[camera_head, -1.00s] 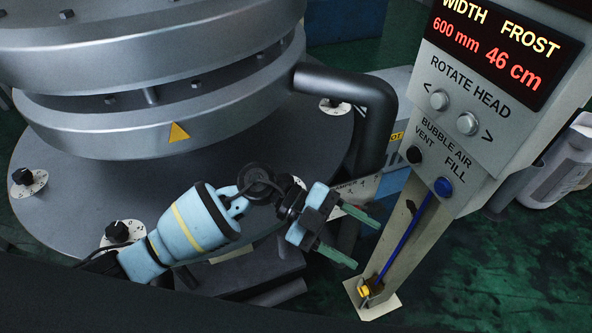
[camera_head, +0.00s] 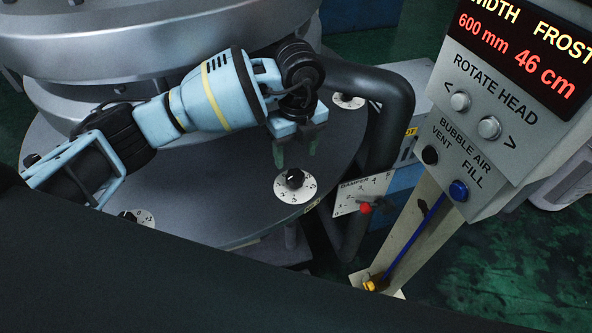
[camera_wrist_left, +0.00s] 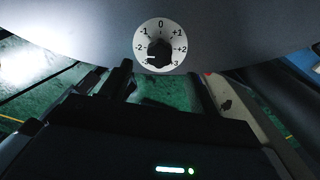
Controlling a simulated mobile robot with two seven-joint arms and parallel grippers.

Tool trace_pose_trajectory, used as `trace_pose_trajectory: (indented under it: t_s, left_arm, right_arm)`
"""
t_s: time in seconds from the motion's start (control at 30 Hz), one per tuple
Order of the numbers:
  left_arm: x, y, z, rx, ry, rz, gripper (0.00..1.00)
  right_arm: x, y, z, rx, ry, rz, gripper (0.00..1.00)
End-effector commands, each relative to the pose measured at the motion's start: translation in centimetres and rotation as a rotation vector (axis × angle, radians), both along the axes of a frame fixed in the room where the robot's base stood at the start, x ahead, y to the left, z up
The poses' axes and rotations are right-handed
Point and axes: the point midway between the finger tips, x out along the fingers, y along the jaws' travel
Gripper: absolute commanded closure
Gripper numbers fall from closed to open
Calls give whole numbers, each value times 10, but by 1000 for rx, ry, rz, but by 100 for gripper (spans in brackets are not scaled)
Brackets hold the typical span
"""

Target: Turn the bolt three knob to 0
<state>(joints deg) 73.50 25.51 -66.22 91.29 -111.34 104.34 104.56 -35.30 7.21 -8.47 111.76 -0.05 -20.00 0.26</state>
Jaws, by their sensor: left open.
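A black knob on a white round dial (camera_head: 295,180) sits near the front right edge of the round grey plate (camera_head: 245,215); its bolt number is unreadable. In the left wrist view the dial (camera_wrist_left: 160,27) has 0 at the top, minus numbers left and plus numbers right. A small white mark on its black knob (camera_wrist_left: 161,53) points left and slightly down, around -2 to -3. My left gripper (camera_head: 296,155) is open, just above and behind this knob in the head view. Its two fingers (camera_wrist_left: 160,76) stand apart below the dial in the wrist view. My right gripper is not seen.
Similar dials sit at the plate's back right (camera_head: 348,101) and front left (camera_head: 143,218). A thick black pipe (camera_head: 392,120) bends down right of the plate. A damper scale (camera_head: 361,190) with a red knob and a control panel (camera_head: 480,125) stand further right.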

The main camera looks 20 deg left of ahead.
Motion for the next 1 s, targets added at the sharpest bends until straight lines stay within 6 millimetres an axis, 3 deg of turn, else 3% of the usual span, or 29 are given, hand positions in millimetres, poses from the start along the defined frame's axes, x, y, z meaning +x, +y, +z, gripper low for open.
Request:
trace_pose_trajectory:
  t_s: [0.4, 0.87, 1.0]
  left_arm:
    - [-2, 1, -60, -1, 4, -1, 39]
    - [-2, 1, -71, -1, 0, -2, 39]
    - [-2, 1, -71, -2, 1, -2, 57]
  right_arm:
    - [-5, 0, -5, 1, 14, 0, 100]
    - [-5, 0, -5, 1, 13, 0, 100]
    - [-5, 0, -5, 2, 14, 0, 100]
